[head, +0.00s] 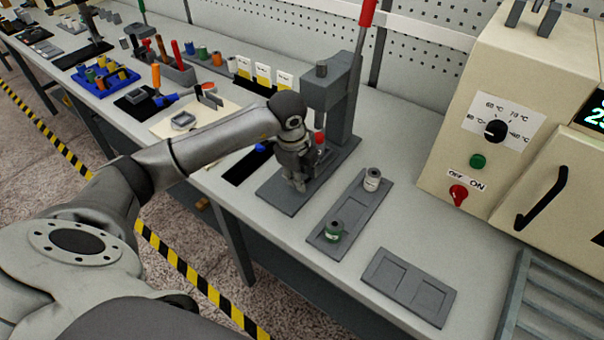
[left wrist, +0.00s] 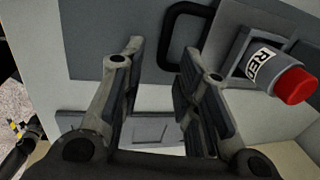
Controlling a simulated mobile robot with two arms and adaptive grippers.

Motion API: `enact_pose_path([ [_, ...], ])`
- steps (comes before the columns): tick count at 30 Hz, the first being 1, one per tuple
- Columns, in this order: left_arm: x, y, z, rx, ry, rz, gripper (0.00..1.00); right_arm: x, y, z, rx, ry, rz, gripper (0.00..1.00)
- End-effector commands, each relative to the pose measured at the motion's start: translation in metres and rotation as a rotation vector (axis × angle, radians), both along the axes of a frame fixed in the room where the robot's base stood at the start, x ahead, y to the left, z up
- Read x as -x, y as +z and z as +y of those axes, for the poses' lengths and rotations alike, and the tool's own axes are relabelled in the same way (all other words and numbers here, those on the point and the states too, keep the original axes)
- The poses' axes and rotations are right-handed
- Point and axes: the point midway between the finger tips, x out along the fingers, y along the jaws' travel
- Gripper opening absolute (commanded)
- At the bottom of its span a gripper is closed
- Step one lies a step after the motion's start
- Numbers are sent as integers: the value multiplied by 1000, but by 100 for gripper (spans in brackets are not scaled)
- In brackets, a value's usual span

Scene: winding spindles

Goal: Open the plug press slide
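The grey plug press (head: 345,115) stands on the bench on a flat grey base plate (head: 275,200), with a red-gripped lever (head: 368,12) rising from it. My left gripper (head: 297,183) is low over the plate, in front of the press column, and hides much of the slide area. In the left wrist view its two fingers (left wrist: 161,50) are apart with nothing between them. A black loop handle (left wrist: 175,38) shows just beyond and beside the right-hand finger. A red-ended cylinder lettered "RED" (left wrist: 268,75) sits in a grey holder to the right. My right gripper is out of view.
A long grey tray (head: 350,210) with a green-topped spool (head: 334,230) and a pale spool (head: 372,178) lies right of the press. An empty two-recess tray (head: 408,287) is nearer. A cream oven (head: 515,110) stands at right. Coloured spools crowd the far bench.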

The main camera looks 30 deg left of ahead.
Motion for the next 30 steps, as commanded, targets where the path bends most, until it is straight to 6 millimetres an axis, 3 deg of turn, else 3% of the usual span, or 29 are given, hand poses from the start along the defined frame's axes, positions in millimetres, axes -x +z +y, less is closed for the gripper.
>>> enact_pose_path([
  [12,-2,-12,-1,1,-2,-1,30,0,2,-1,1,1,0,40],
  [20,-2,-11,-1,1,-2,-1,0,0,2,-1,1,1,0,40],
  [30,-1,-11,-1,1,-2,-1,0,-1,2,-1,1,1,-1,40],
])
